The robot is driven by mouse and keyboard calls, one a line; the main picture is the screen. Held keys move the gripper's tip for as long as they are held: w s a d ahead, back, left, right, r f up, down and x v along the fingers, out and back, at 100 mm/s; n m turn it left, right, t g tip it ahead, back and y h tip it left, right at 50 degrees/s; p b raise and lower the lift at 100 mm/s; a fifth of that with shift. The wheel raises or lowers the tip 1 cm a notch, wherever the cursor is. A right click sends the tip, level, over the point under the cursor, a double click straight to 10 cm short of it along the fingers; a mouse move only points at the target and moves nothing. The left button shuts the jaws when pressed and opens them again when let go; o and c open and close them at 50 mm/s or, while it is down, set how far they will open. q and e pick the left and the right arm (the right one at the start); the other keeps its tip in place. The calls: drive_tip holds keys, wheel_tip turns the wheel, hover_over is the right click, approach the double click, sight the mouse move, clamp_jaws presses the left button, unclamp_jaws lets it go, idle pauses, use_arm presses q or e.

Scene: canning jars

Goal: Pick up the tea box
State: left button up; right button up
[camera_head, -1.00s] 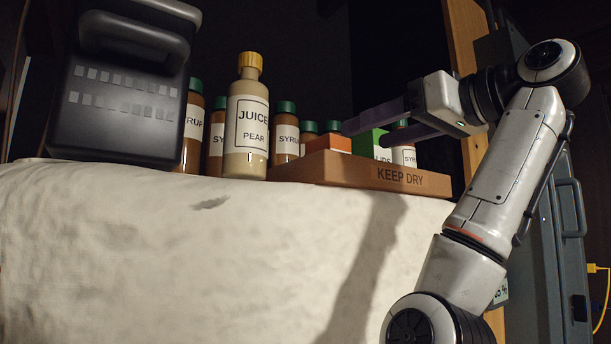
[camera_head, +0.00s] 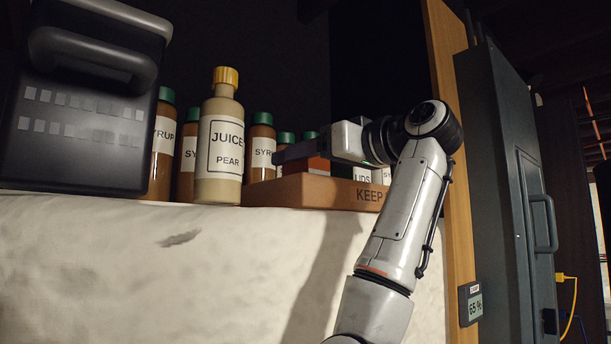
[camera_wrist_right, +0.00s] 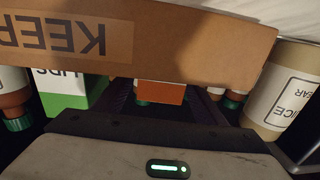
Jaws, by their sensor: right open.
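An orange box (camera_head: 314,165), probably the tea box, stands in the brown KEEP DRY tray (camera_head: 320,192); I can read no label on it. The orange box also shows in the right wrist view (camera_wrist_right: 160,93), partly hidden by the tray's wall. My right gripper (camera_head: 298,152) is open and empty at the orange box. In the head view one dark finger crosses in front of its upper part. In the wrist view the fingers lie on either side of it; I cannot tell whether they touch it. My left gripper is not in view.
A green-and-white LIDS box (camera_wrist_right: 65,90) stands beside the orange box. Several syrup bottles (camera_head: 262,150) stand behind. A pear juice bottle (camera_head: 219,150) stands left of the tray, and a dark case (camera_head: 82,110) is at far left. A wooden post (camera_head: 450,130) rises at right.

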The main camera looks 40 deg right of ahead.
drive_tip(key=c, duration=1.1)
